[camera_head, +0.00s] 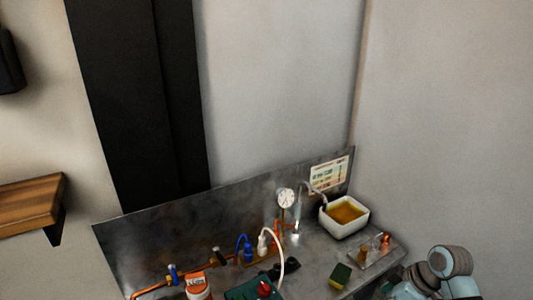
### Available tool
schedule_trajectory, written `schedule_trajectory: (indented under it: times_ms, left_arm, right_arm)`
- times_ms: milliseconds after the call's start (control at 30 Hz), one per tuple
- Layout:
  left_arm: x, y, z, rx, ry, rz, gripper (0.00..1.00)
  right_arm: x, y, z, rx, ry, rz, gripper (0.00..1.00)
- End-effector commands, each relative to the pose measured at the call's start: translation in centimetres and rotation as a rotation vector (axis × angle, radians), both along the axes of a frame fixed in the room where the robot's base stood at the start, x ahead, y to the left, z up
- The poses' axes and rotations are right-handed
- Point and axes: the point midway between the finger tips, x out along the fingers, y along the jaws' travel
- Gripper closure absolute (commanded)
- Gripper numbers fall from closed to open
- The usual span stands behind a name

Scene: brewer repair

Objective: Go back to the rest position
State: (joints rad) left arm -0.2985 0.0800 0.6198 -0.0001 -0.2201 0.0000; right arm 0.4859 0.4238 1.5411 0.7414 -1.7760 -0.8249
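Grey and light-blue joints of my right arm show in the bottom right corner of the head view, beside the right end of the metal counter (318,246). No fingertips of that arm can be made out. My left arm and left gripper are outside the picture. On the counter stand a round pressure gauge (286,198) on copper piping, a white basin (344,217) of amber liquid, and a yellow-green sponge (341,276).
A small tray (376,252) with copper and brass fittings lies near my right arm. Blue and white connectors, a white hose (282,254), and an orange-labelled container (197,286) crowd the front. A wooden shelf (30,205) juts out at left.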

Motion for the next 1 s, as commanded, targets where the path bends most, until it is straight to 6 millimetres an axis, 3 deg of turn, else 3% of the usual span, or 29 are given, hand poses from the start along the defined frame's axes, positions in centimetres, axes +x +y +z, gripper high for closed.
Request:
schedule_trajectory:
  times_ms: [167,433,567,633,733,833,967,1000]
  left_arm:
    - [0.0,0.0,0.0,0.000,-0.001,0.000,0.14]
    - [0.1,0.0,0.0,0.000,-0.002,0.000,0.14]
    - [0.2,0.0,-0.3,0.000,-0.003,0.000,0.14]
    - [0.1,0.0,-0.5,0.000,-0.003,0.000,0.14]
    - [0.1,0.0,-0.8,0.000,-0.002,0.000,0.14]
    - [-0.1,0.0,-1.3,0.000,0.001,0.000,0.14]
    - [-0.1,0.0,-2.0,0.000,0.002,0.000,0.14]
    - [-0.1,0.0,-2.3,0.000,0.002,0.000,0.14]
  right_arm:
    - [2.7,-0.2,0.5,0.023,-0.074,-0.141,0.19]
    - [7.4,-3.2,-0.8,0.041,-0.205,-0.431,0.19]
    - [8.4,-5.5,-4.7,0.042,-0.257,-0.623,0.19]
    - [8.0,-6.5,-8.1,0.037,-0.272,-0.720,0.19]
    - [6.0,-7.6,-13.5,0.017,-0.283,-0.829,0.19]
    - [2.2,-8.0,-19.7,-0.012,-0.274,-0.905,0.19]
    - [-6.9,-6.9,-29.4,-0.064,-0.213,-0.956,0.19]
    - [-10.5,-6.1,-32.1,-0.081,-0.181,-0.959,0.19]
